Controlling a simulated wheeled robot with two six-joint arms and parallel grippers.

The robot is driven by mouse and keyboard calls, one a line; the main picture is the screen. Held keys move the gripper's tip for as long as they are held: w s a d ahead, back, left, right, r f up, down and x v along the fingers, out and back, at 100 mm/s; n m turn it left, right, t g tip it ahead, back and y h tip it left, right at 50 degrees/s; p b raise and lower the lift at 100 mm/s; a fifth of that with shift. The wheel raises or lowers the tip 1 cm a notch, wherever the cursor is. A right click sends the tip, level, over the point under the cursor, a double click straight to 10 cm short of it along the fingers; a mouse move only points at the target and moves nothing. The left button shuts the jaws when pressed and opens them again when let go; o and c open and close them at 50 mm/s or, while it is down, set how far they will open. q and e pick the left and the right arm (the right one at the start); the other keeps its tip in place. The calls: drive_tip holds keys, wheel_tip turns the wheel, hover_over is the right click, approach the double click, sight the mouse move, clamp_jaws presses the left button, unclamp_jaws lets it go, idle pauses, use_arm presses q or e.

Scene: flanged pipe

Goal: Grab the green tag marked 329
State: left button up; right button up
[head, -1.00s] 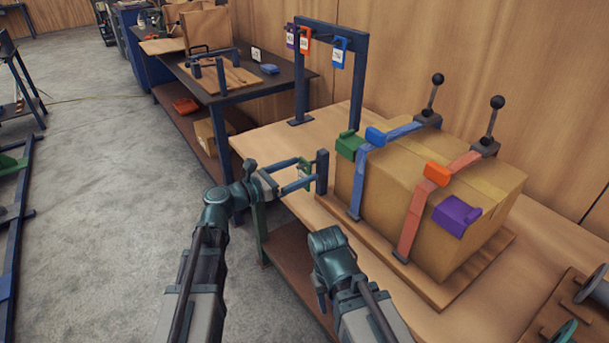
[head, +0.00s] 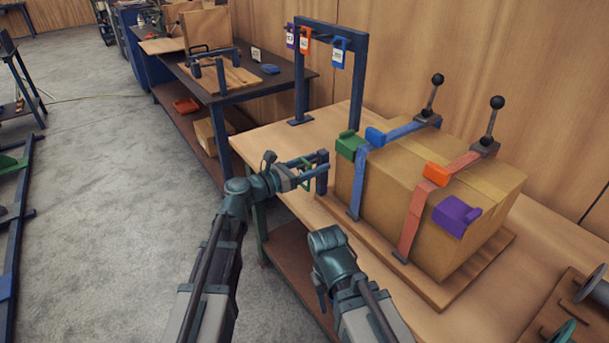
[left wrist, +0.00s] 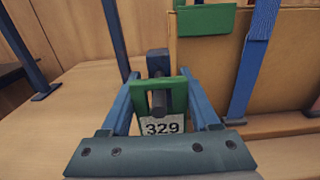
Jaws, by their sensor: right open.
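The green tag (left wrist: 176,92), with a white label reading 329, hangs on a dark peg on a short blue post (head: 322,172) beside the carton. My left gripper (head: 325,163) has its blue fingers along both sides of the tag; in the left wrist view the fingers (left wrist: 162,82) press against its green frame. The tag also shows between the fingers in the head view (head: 306,170). The peg pokes through the tag's opening. My right gripper (head: 321,290) is low over the table's front edge, open and empty, its fingers mostly hidden.
A strapped carton (head: 400,205) with green, blue, orange and purple buckles stands right of the post. A blue rack (head: 358,85) behind holds purple, orange and blue tags. Bare wooden tabletop (head: 275,145) lies left of the post.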

use_arm(q)
drive_tip(key=c, duration=0.7)
drive_tip(key=shift+r, duration=0.1)
drive_tip(key=shift+r+p, duration=0.4)
drive_tip(key=shift+p, duration=0.1)
drive_tip(key=v, duration=1.8)
